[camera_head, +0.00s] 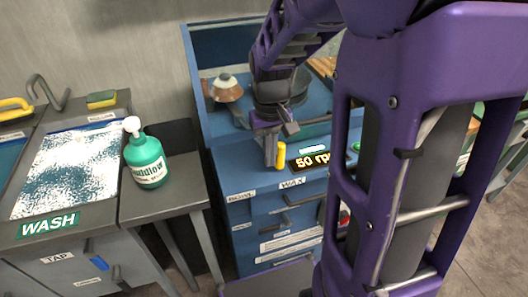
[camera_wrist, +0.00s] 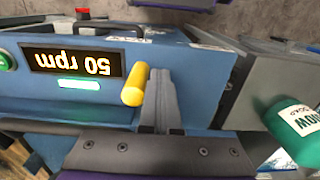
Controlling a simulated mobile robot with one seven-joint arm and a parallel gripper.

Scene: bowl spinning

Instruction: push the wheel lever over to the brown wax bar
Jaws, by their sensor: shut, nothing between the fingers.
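The wheel lever is a yellow handle (camera_head: 281,155) on the blue wheel cabinet, beside the "50 rpm" display. It also shows in the wrist view (camera_wrist: 135,86), where the picture is upside down. My gripper (camera_head: 270,163) is shut and empty, pointing down just left of the lever in the head view. In the wrist view its fingers (camera_wrist: 158,80) stand close along the lever's right side; I cannot tell whether they touch it. A "WAX" label (camera_head: 292,183) is on the cabinet's front edge below the lever. I cannot make out a brown wax bar in either view.
The display (camera_head: 311,160) reads 50 rpm. A brown and white bowl (camera_head: 227,88) stands behind, left of my arm. A green soap bottle (camera_head: 146,160) stands on a grey side table, with the wash basin (camera_head: 48,226) farther left. My arm hides much of the right side.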

